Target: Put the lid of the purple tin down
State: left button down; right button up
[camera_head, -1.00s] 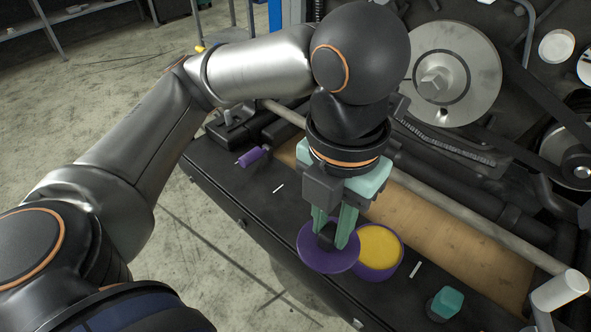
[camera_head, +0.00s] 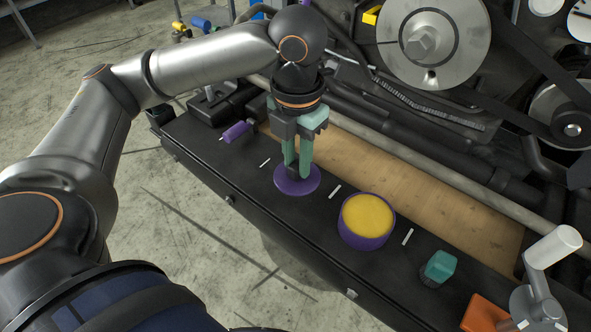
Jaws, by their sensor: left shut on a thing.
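The purple lid (camera_head: 297,181) is a flat round disc with a dark knob, on or just above the black ledge; I cannot tell if it touches. My left gripper (camera_head: 297,172) points down and is shut on the lid's knob, which its green fingers partly hide. The purple tin (camera_head: 366,220) stands open to the right of the lid, apart from it, with yellow contents showing. A white mark lies on the ledge between lid and tin. My right gripper is not in view.
The black ledge (camera_head: 220,185) also carries a purple-handled tool (camera_head: 236,132) at left, a teal-topped item (camera_head: 440,266) and an orange block (camera_head: 484,313) at right. A wooden board (camera_head: 420,190) and engine parts with a large pulley (camera_head: 432,43) lie behind.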

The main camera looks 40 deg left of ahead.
aim_at(295, 160)
pick_arm(q)
jog(key=f, duration=0.4)
jog(key=shift+w+a, duration=0.3)
jog(key=shift+a, duration=0.1)
jog(key=shift+f, duration=0.15)
jog(key=shift+f, duration=0.1)
jog(key=c, duration=0.7)
grip_release()
notch_tip(295, 160, up, 12)
jog(key=shift+r+p, duration=0.15)
jog(key=shift+p, duration=0.7)
